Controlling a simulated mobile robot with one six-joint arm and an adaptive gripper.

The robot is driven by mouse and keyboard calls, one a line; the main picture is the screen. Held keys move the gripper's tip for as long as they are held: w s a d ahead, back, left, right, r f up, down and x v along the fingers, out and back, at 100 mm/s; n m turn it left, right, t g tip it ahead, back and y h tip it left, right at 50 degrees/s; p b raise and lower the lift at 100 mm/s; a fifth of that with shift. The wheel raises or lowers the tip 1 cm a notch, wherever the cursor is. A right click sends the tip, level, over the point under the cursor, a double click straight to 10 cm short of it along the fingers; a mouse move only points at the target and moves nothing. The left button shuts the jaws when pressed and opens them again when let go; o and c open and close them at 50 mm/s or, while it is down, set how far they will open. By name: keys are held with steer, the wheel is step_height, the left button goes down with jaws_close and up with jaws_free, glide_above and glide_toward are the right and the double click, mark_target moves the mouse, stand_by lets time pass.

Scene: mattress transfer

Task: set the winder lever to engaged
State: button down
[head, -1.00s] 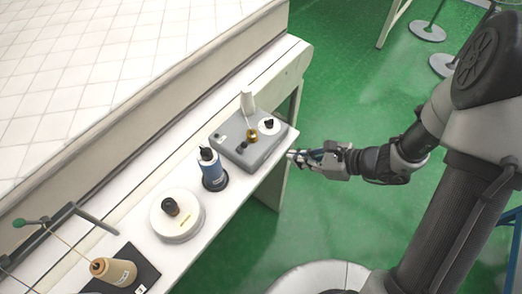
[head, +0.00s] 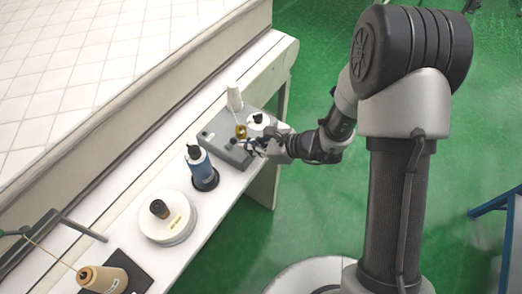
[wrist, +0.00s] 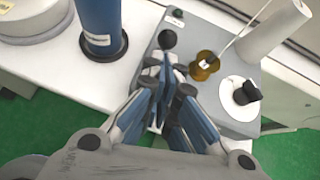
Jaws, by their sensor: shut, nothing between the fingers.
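The winder is a grey box (head: 215,140) at the far end of the white bench, also seen in the wrist view (wrist: 190,26). A black ball knob (wrist: 168,39), which looks like the lever's end, stands near the box's left side; in the head view it is small (head: 232,142). My gripper (wrist: 165,76) is shut and empty over the box's front part, its fingertips just short of the knob. The fingers hide the lever's lower part, and I cannot tell contact. In the head view my gripper (head: 249,146) is at the box's front edge.
On the winder are an amber piece (wrist: 205,65), a white disc (wrist: 232,105) with a black knob, and a white cone (wrist: 270,35) behind. A blue spool (head: 199,166) stands close to the left, then a round white base (head: 180,232) and a tan spool (head: 103,279).

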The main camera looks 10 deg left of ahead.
steer(key=shift+a, duration=0.2)
steer(key=shift+r+p, duration=0.25)
steer(key=shift+p, duration=0.05)
steer(key=shift+w+a+r+h+p, duration=0.1)
steer(key=shift+h+p, duration=0.2)
steer(key=shift+p, duration=0.2)
